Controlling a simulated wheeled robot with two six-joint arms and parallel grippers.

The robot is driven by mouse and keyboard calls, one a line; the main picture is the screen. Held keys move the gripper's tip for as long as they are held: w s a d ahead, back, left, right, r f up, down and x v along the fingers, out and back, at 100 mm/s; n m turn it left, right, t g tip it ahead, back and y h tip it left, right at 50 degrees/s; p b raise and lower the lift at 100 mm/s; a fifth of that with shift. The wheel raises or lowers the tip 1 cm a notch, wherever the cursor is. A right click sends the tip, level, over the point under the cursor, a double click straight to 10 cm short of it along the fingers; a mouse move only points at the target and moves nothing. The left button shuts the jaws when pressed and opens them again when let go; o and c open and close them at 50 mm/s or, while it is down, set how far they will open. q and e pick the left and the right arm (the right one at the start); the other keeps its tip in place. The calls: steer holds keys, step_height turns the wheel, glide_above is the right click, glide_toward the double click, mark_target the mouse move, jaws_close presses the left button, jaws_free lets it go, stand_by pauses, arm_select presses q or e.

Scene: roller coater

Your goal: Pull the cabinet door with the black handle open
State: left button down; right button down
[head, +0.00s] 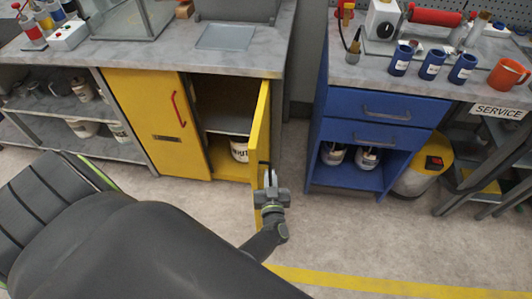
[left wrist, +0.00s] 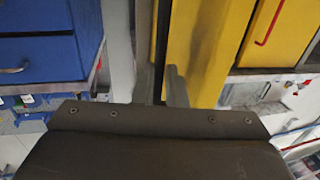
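The yellow cabinet's right door (head: 261,125) stands wide open, seen nearly edge-on in the head view. Its yellow face (left wrist: 205,50) also shows in the left wrist view. My left gripper (head: 268,178) is at the door's outer side, near its free edge. In the left wrist view the fingers of my left gripper (left wrist: 161,85) lie either side of a narrow dark upright bar, the black handle (left wrist: 160,45), and look closed on it. In the head view the handle is mostly hidden by the gripper and door edge. My right gripper is not in view.
The left door (head: 150,115) with a red handle (head: 178,108) is shut. A white can (head: 239,150) stands inside the open cabinet. A blue drawer cabinet (head: 375,130) stands to the right across a floor gap. Floor in front is clear.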

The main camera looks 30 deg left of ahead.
arm_select(q)
steer(key=shift+w+d+r, duration=0.2)
steer(key=shift+w+d, duration=0.1)
steer(key=shift+w, duration=0.15)
steer(key=shift+w+d+r, duration=0.2)
steer(key=shift+w+d, duration=0.1)
steer(key=shift+w, duration=0.15)
steer(key=c, duration=1.7)
jaws_free()
steer(key=shift+f, duration=0.1)
steer(key=shift+o, duration=1.1)
steer(key=shift+a+f, duration=0.1)
steer(key=shift+f, duration=0.05)
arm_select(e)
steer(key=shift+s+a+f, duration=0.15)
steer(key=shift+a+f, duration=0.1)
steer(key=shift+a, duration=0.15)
arm_select(q)
steer(key=shift+s+d, duration=0.15)
steer(key=shift+d, duration=0.05)
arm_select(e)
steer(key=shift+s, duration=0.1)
